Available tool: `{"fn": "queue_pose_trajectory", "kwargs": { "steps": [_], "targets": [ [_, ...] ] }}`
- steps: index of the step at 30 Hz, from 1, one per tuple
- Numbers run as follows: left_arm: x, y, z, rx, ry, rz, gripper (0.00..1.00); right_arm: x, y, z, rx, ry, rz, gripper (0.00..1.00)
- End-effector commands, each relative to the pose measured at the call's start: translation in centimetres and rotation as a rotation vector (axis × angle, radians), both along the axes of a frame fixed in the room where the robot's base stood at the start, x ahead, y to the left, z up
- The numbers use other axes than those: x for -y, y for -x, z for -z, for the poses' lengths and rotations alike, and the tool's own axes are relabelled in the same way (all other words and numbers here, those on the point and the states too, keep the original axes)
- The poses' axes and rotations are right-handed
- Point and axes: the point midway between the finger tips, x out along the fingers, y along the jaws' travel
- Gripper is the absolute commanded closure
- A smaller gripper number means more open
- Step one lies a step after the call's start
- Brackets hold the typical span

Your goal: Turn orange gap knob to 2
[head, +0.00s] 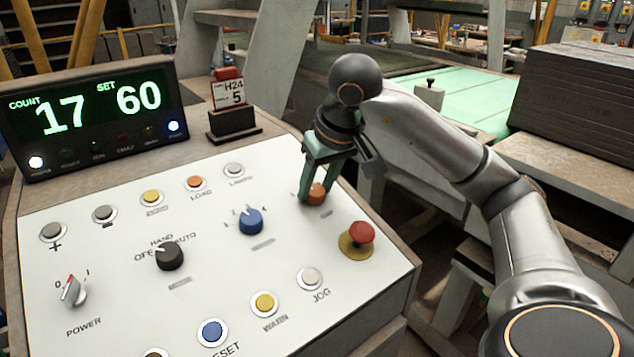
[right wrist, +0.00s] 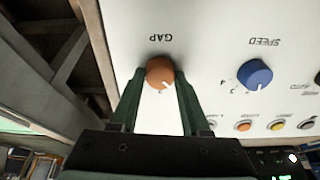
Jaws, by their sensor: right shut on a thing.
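The orange gap knob (head: 316,195) sits at the upper right of the white control panel (head: 120,225). My right gripper (head: 314,188) reaches down from above with its green fingers on either side of the knob, shut on it. In the right wrist view the orange knob (right wrist: 160,72) lies between the fingertips (right wrist: 160,82), below the upside-down word GAP. Its white pointer mark points down and slightly right in that view. The scale digits around it are mostly hidden or too small to read. My left gripper is not in view.
A blue speed knob (head: 250,222) is left of the gap knob, and a red mushroom button (head: 361,233) is just below right. A black selector (head: 169,256) and several push buttons fill the panel. A count display (head: 95,115) and card stand (head: 232,110) are behind.

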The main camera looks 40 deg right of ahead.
Motion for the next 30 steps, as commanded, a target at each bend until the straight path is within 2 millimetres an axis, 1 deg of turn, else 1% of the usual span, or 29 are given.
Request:
{"fn": "queue_pose_trajectory", "kwargs": {
  "steps": [9, 21, 30],
  "targets": [
    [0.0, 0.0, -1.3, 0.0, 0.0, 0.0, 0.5, 0.0, 0.0, -0.2, 0.008, -0.065, 0.238, 1.0],
    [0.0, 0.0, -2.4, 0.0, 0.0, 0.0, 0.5, 0.0, 0.0, -0.1, 0.019, -0.158, 0.561, 1.0],
    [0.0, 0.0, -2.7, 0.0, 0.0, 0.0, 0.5, 0.0, -0.1, -0.1, 0.024, -0.201, 0.71, 1.0]
  ]
}}
